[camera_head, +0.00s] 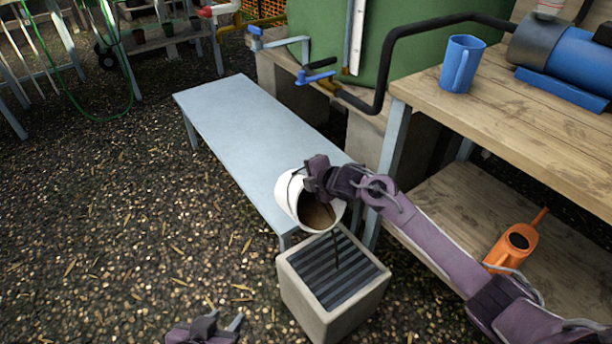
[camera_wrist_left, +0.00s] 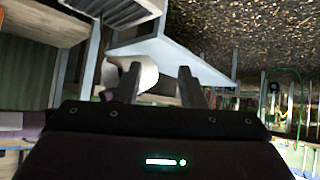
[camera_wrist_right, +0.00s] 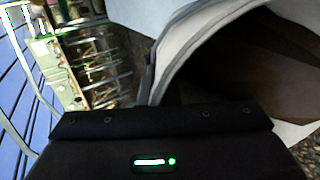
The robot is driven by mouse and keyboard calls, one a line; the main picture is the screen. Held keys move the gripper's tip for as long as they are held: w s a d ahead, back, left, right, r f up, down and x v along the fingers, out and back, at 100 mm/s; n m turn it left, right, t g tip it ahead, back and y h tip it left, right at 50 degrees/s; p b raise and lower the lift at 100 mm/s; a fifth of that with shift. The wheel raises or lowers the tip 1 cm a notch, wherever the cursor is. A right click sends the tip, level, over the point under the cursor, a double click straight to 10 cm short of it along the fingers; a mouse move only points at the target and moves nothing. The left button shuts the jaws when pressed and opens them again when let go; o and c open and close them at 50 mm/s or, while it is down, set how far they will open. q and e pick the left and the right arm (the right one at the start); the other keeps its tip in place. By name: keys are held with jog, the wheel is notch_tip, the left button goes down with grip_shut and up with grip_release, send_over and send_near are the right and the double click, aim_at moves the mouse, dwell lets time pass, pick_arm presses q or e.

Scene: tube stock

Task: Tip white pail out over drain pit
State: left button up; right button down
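The white pail (camera_head: 287,190) is tipped over beside the drain pit (camera_head: 303,290), a pale square block with a dark slatted grate. Brown contents show inside the pail, and a thin dark stream runs from its lip to the grate. My right gripper (camera_head: 314,178) is shut on the pail's rim side. My left gripper (camera_head: 222,324) is low at the bottom edge, open and empty. The pail (camera_wrist_left: 146,76) also shows beyond its fingers.
A grey-blue bench (camera_head: 240,125) stands behind the pail. A wooden workbench (camera_head: 505,115) at right carries a blue jug (camera_head: 460,64) and a blue pump (camera_head: 570,60). An orange watering can (camera_head: 512,245) sits on its lower shelf. Gravel ground at left is clear.

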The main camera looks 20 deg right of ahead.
pick_arm(q)
jog(key=shift+r, duration=0.1)
pick_arm(e)
jog(key=shift+r, duration=0.2)
pick_arm(q)
jog(key=r, duration=0.1)
jog(key=w+r+t, duration=0.2)
jog(key=shift+d+r+h, duration=0.15)
jog(key=shift+d+h, duration=0.15)
jog(key=shift+h, duration=0.1)
pick_arm(e)
jog(key=shift+r, duration=0.1)
pick_arm(q)
jog(key=shift+w+r+t+b, duration=0.2)
jog(key=shift+r+t+b, duration=0.15)
jog(key=shift+r, duration=0.2)
pick_arm(e)
jog(key=shift+s, duration=0.1)
